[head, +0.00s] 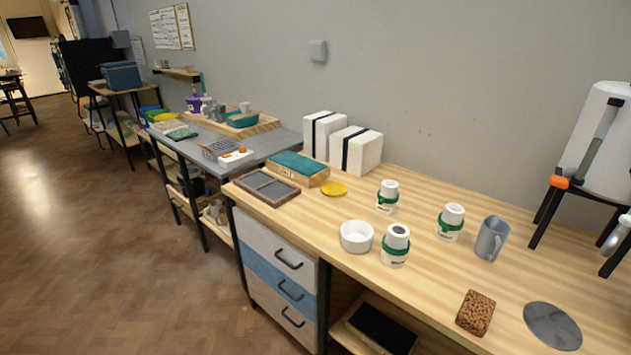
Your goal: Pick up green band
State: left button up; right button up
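In the head view, three white jars stand on the wooden worktop, each with a green band around it. One green band (387,201) is on the jar (390,188) farthest back. Another green band (448,225) is on the jar (453,212) to the right, beside the grey mug. The third green band (396,246) is on the nearest jar (394,259), next to the white bowl. The bands fit around the jars and touch them. Neither of my grippers shows in this view.
A white bowl (356,237), grey mug (491,239), brown cork block (475,313) and round grey disc (552,326) are on the worktop (420,290). A white dispenser (598,130) stands at right.

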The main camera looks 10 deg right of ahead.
aim_at(392, 251)
jog(key=i+j+z, duration=0.25)
jog(key=z, duration=0.2)
jog(key=i+j+z, duration=0.6)
jog(key=j+z, duration=0.25)
jog(key=i+j+z, duration=0.15)
jog(key=j+z, duration=0.25)
